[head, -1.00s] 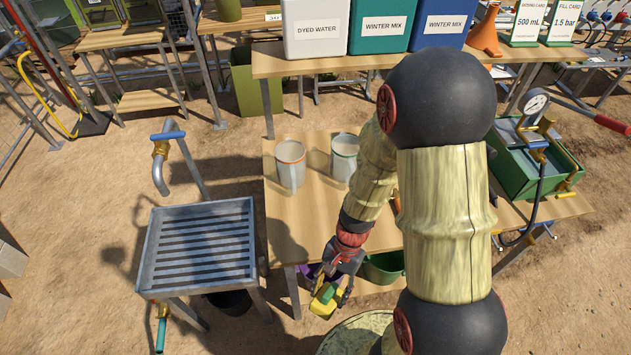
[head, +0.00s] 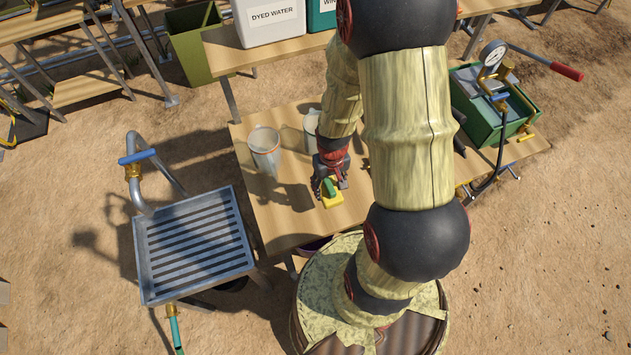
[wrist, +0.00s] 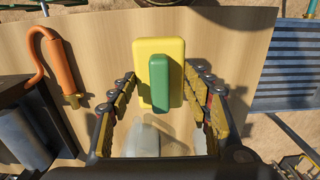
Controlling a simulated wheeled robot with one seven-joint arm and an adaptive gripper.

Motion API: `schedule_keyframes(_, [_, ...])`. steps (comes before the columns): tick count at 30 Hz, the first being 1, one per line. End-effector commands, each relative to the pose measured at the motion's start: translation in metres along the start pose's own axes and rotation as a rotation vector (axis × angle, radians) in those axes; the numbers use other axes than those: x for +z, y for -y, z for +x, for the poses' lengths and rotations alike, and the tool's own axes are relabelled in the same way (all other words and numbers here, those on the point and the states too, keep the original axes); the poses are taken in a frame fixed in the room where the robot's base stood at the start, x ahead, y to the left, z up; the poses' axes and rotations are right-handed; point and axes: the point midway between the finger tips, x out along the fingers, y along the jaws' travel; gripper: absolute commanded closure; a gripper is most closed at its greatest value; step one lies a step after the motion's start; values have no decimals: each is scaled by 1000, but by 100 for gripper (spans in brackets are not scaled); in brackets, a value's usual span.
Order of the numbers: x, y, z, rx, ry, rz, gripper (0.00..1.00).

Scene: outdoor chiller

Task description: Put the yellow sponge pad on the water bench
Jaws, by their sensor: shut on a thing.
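The yellow sponge pad (head: 332,201) has a green grip on its top. It is in my gripper (head: 331,183), over the front right part of the wooden bench top (head: 280,222). In the wrist view the sponge pad (wrist: 174,46) lies between and just beyond the fingertips of my gripper (wrist: 163,80), with bare wood around it. My gripper is shut on it. I cannot tell whether the pad touches the wood. No label shows which bench is the water bench.
A slatted metal stand (head: 190,240) with a blue-handled tap is left. A green box with a gauge (head: 490,110) is right. The bench's front left is clear.

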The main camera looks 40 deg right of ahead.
Motion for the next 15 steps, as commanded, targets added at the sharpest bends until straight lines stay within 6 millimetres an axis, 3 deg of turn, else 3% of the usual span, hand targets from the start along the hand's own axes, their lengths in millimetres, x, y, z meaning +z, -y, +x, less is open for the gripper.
schedule_keyframes(4, [-30, 3, 14, 0, 2, 0, 72])
schedule_keyframes(15, [-69, 7, 61, 0, 2, 2, 72])
